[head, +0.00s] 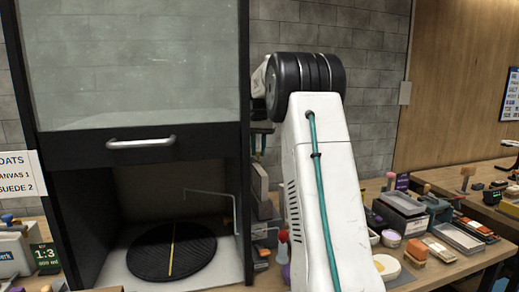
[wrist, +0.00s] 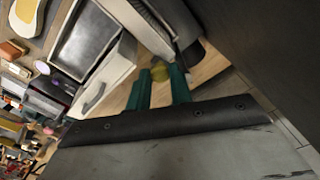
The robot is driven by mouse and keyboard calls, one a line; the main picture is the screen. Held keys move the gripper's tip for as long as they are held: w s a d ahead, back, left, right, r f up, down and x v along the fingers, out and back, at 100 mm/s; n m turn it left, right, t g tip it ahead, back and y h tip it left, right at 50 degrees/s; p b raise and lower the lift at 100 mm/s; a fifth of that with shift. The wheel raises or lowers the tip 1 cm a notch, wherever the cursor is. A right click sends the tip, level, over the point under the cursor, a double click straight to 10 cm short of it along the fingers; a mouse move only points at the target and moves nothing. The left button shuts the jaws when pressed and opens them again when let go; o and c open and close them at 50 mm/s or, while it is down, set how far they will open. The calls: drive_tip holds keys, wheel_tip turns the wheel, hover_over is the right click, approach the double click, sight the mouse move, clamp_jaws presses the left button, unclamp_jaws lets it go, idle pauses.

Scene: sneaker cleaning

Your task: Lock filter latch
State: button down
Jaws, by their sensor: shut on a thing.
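A pale ribbed block with a dark edge (wrist: 140,18) lies just beyond the fingertips. No latch can be clearly made out in the head view.
The cabinet has a raised glass front with a silver handle (head: 141,143) and a black round turntable (head: 172,252) inside. A thin bent rod (head: 205,192) crosses its opening. Boxes, brushes and a grey tray (head: 458,237) crowd the bench on the right.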

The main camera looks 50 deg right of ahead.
idle(0.4)
drive_tip(key=c, duration=1.3)
unclamp_jaws()
drive_tip(key=shift+o, duration=0.2)
wheel_tip(320, 180, up, 8)
drive_tip(key=shift+f, duration=0.1)
